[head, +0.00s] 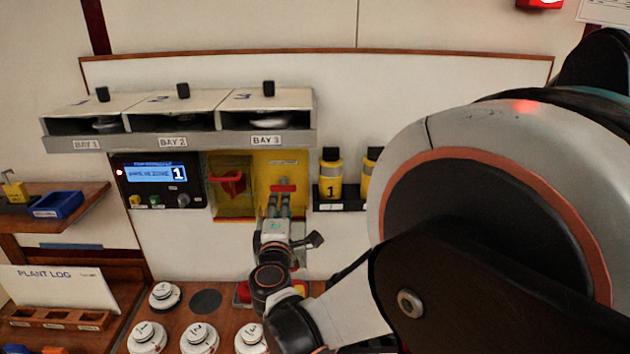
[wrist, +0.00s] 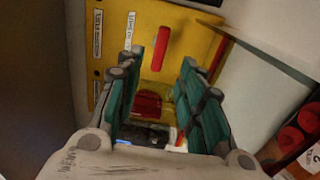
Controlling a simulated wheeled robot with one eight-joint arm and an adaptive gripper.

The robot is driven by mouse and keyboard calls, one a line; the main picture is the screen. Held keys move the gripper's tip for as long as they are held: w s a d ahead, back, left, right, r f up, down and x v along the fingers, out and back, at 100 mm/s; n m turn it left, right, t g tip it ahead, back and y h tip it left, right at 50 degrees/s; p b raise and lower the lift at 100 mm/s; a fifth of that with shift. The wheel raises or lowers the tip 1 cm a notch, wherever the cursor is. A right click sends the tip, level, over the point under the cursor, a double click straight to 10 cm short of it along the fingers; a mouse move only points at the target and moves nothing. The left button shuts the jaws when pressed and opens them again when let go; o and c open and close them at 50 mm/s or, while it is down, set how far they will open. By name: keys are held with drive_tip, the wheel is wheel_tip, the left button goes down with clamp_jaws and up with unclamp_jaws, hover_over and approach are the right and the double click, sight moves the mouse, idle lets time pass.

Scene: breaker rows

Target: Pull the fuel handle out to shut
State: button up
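A red bar handle (head: 283,188) is on the yellow panel (head: 292,168) under bay 3. In the wrist view the red handle (wrist: 161,48) stands upright in the picture, ahead of and between my fingertips. My gripper (head: 279,198) is just below the handle in the head view. In the wrist view my gripper (wrist: 163,60) is open, with green pads apart and nothing held. Whether a fingertip touches the handle cannot be told.
Left of it, a red part (head: 230,182) sits in a yellow, clear-fronted box. A display unit (head: 158,181) is further left. Yellow bottles (head: 331,173) stand at the right. Bay shelves (head: 215,140) overhang above. White round knobs (head: 199,338) sit on the wooden desk below.

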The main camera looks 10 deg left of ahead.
sight(283, 190)
drive_tip(key=x, duration=1)
drive_tip(key=shift+a, duration=0.1)
